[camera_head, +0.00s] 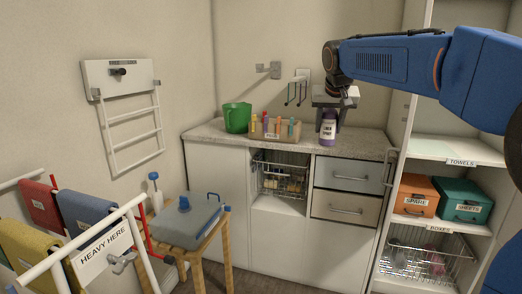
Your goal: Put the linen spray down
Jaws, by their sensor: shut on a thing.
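The linen spray (328,129) is a purple bottle with a white label. It is upright at the right part of the grey countertop (352,143). My gripper (330,103) comes down from above and is shut on the top of the bottle. The bottle's base is at or just above the counter; I cannot tell if it touches. The bottle's top is hidden by my gripper. My blue arm reaches in from the right.
A green jug (237,117) and a wooden box (274,133) of coloured items stand left on the counter. Tall shelves (455,152) rise at the right. A small table (186,226) and a rack (105,246) stand front left. Counter front right is clear.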

